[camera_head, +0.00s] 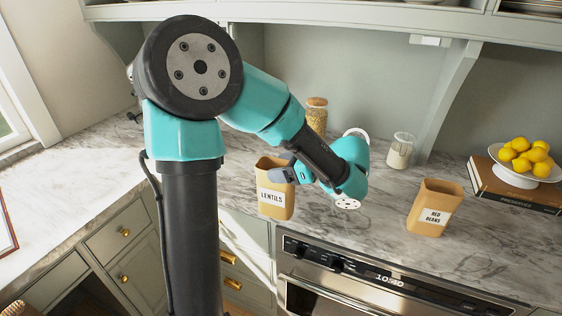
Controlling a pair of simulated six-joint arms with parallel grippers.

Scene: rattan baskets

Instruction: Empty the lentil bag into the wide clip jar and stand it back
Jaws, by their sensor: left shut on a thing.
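The brown paper lentil bag (275,206) is upright with its top open, near the counter's front edge. My left gripper (284,176) is shut on the bag at its upper right side. I cannot tell whether the bag's base touches the counter. A pale ring (356,132) shows behind my left wrist; it may be part of the wide clip jar, but the rest is hidden by my arm. My right gripper is not in view.
A small glass jar (400,151) and a cork-topped jar (316,117) stand at the back. A bowl of lemons (520,178) sits on books (518,191). An oven (370,277) is below the counter.

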